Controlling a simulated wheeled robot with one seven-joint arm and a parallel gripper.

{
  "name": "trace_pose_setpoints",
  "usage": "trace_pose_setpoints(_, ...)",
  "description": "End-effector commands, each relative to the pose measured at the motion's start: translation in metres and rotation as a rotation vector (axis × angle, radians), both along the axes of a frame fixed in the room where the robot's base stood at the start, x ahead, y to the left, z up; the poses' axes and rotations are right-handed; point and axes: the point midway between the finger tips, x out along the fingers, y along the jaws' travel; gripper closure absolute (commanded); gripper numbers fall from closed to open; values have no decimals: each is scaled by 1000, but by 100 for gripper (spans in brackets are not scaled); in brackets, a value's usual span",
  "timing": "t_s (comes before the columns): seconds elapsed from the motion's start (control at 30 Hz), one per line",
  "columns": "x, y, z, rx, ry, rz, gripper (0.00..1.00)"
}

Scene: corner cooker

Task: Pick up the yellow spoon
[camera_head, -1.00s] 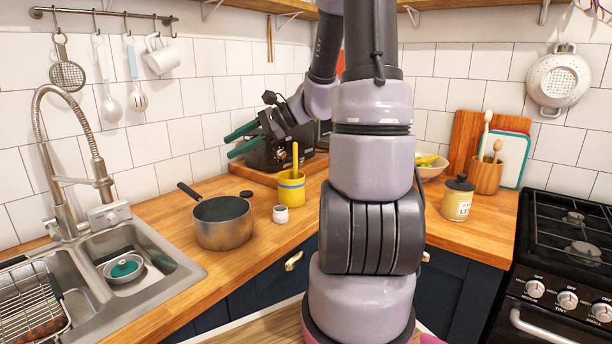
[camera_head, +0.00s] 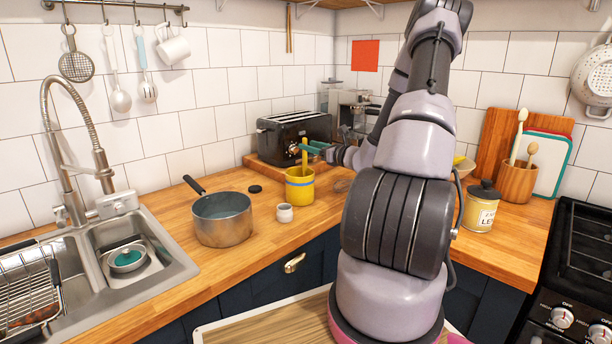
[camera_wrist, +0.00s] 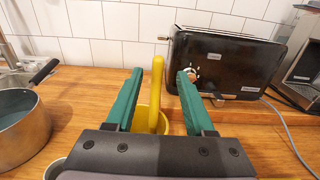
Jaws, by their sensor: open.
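The yellow spoon (camera_head: 304,158) stands upright in a yellow mug with a blue band (camera_head: 299,190) on the wooden counter, and only its upper part shows. In the wrist view the spoon (camera_wrist: 156,95) rises between the two green fingers of my gripper (camera_wrist: 158,75). The fingers are open, with a gap visible on each side of the spoon. In the head view my gripper (camera_head: 312,148) reaches in from the right at the height of the spoon's upper end. Part of the mug (camera_wrist: 146,118) is hidden behind the gripper body in the wrist view.
A black toaster (camera_head: 292,138) stands close behind the mug. A saucepan (camera_head: 222,218) stands to the left, its dark handle pointing back. A small white jar (camera_head: 284,213) is just in front of the mug. A lidded yellow canister (camera_head: 481,208) stands to the right.

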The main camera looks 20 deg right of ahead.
Motion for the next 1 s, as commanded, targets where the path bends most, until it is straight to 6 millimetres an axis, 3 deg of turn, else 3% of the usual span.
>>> trace_pose_setpoints(0.17, 12, 5, 0, 0, 0, 1, 46)
trace_pose_setpoints(0.43, 48, 20, -3, -1, 0, 2, 46)
trace_pose_setpoints(0.73, 55, 22, -2, 0, 1, 1, 46)
trace_pose_setpoints(0.77, 55, 22, -2, 0, 1, 2, 50)
trace_pose_setpoints(0.9, 54, 22, -2, -1, 1, 2, 100)
trace_pose_setpoints(1.0, 54, 22, -2, -1, 1, 2, 100)
